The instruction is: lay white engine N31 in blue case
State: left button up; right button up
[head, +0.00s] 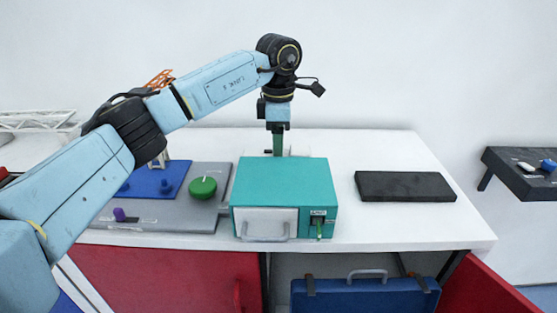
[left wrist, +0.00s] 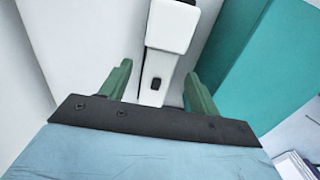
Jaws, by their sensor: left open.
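My left gripper (head: 278,148) points down behind the teal box, which hides its fingertips in the head view. In the left wrist view the green fingers of my left gripper (left wrist: 158,78) are open, one on each side of a white block with a dark button (left wrist: 172,28). The block looks like the white engine, but no N31 label is legible. Gaps show between it and the fingers. The blue case (head: 365,297) with a grey handle is in the cabinet opening below the tabletop, cut off by the frame. My right gripper is not in view.
The teal box (head: 290,184) stands close beside my left gripper. A grey board (head: 160,221) with a green knob (head: 203,187) is to its left, a black slab (head: 405,186) to its right. A red door (head: 484,290) stands open.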

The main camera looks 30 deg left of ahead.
pick_arm(q)
notch_tip(320, 180, down, 2)
jog(key=shift+f, duration=0.15)
jog(key=c, duration=1.2)
jog(key=shift+c, duration=0.2)
